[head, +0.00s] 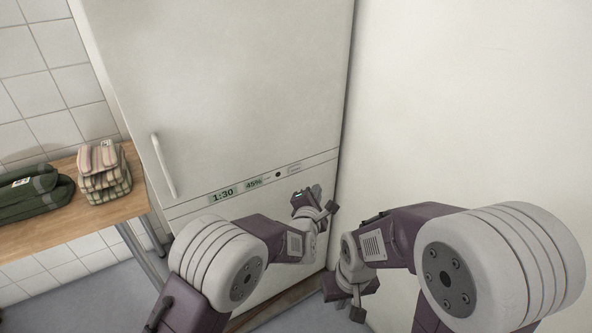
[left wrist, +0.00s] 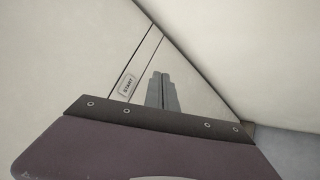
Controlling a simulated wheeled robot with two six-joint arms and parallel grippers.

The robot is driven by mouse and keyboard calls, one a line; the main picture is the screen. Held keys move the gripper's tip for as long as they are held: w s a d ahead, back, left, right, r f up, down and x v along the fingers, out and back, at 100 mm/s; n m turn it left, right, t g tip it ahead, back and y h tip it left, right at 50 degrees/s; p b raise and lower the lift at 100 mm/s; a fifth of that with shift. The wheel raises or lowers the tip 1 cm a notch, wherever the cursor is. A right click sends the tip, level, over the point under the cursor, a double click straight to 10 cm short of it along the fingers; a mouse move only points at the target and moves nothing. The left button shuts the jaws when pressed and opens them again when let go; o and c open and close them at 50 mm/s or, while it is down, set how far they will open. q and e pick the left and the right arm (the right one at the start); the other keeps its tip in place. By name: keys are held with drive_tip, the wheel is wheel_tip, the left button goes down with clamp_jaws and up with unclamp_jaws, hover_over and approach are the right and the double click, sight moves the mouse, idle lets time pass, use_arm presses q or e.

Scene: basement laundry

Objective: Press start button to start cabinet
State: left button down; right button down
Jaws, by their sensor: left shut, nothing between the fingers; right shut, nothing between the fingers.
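The cabinet (head: 240,85) is a tall off-white unit with a vertical handle. A narrow control strip crosses its front below the door. The start button (head: 295,169) is a small pale labelled rectangle near the strip's right end. In the left wrist view the start button (left wrist: 128,85) reads START. My left gripper (head: 317,193) is shut and empty, below and right of the button in the head view. In the left wrist view its fingers (left wrist: 161,88) are just right of the button; whether they touch the panel is unclear. My right gripper (head: 357,308) is shut and empty, lower down near the right wall.
The strip also carries a time display (head: 223,194) reading 1:30, a 45% display (head: 254,184) and a dark round dot (head: 278,174). A plain wall (head: 470,90) stands close at right.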

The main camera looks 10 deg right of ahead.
sight(295, 169)
use_arm(q)
drive_tip(key=shift+w+a, duration=0.5)
drive_tip(key=shift+w, duration=0.75)
drive_tip(key=shift+w+a, duration=0.5)
drive_tip(key=shift+w, duration=0.8)
drive_tip(key=shift+w+a, duration=0.5)
drive_tip(key=shift+w, duration=0.75)
drive_tip(key=shift+w+a+b, duration=0.15)
drive_tip(key=shift+w+b, duration=0.25)
drive_tip(key=shift+b, duration=0.1)
